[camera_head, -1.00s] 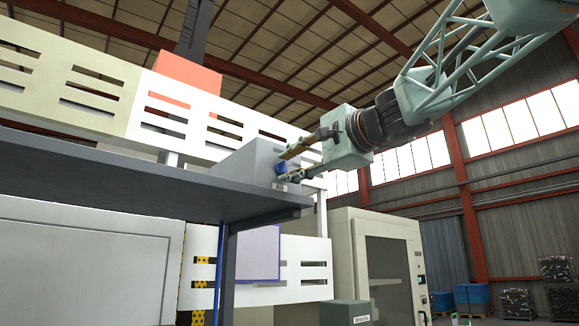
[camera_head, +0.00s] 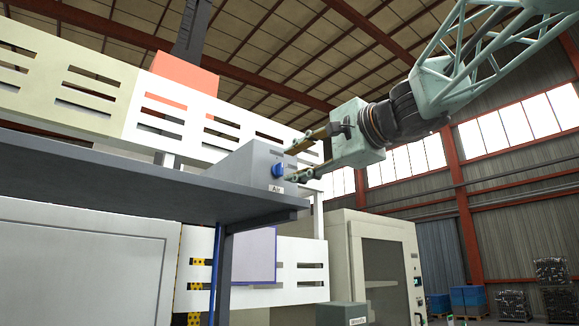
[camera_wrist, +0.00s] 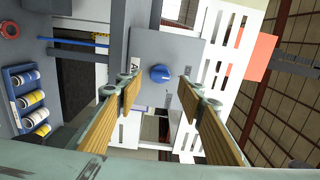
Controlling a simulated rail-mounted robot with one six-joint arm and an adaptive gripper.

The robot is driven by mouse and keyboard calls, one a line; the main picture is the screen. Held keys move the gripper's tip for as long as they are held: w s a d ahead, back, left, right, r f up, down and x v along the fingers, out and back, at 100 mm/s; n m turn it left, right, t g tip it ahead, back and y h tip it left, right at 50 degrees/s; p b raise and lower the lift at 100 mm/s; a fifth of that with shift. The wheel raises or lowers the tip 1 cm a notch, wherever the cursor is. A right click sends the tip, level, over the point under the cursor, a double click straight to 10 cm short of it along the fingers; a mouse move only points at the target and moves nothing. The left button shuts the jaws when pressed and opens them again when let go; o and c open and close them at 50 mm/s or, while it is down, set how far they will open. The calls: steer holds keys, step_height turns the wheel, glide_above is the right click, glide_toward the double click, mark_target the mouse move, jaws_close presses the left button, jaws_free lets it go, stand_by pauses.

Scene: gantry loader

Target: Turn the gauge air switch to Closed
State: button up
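The gauge air switch (camera_head: 278,170) is a blue knob on the front face of a grey box (camera_head: 243,165). A small label (camera_head: 276,188) reading "Air" sits below it. In the wrist view the blue knob (camera_wrist: 160,74) lies beyond and between my fingertips, with a pale pointer mark on it. My gripper (camera_head: 296,163) is open, to the right of the knob and apart from it. In the wrist view its two tan-padded fingers (camera_wrist: 156,88) are spread wide with nothing between them. The knob's exact position setting is too small to read.
The grey box stands on a dark grey shelf (camera_head: 130,180). White slotted panels (camera_head: 215,125) rise behind it. A blue rack with several rolls (camera_wrist: 32,100) shows at the left of the wrist view. Space to the right of the box is open.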

steer(key=v, duration=0.8)
stand_by(0.4)
stand_by(0.5)
steer(key=s+f+n+g+h, duration=0.15)
steer(key=s+f, duration=0.35)
steer(key=f, duration=0.7)
steer(key=s+d+f+n+g+h, duration=0.15)
steer(key=s+f, duration=0.35)
steer(key=f, duration=0.7)
steer(key=s+f+n+g+h, duration=0.1)
steer(key=s+f+g+h, duration=0.3)
steer(key=f, duration=0.8)
steer(key=s+d+f+n+g+h, duration=0.1)
steer(key=s+d+f+n, duration=0.1)
steer(key=s+d+f, duration=0.2)
steer(key=s+d+f+n+g+h, duration=0.1)
steer(key=s+d+f, duration=0.3)
steer(key=s+f, duration=0.7)
steer(key=s+d+f+n+g+h, duration=0.1)
steer(key=s+d+f+n+h, duration=0.1)
steer(key=s+f, duration=0.6)
step_height(320, 180, down, 5)
steer(key=shift+s+d+r+n, duration=0.2)
steer(key=shift+d+n, duration=0.3)
steer(key=shift+d, duration=0.6)
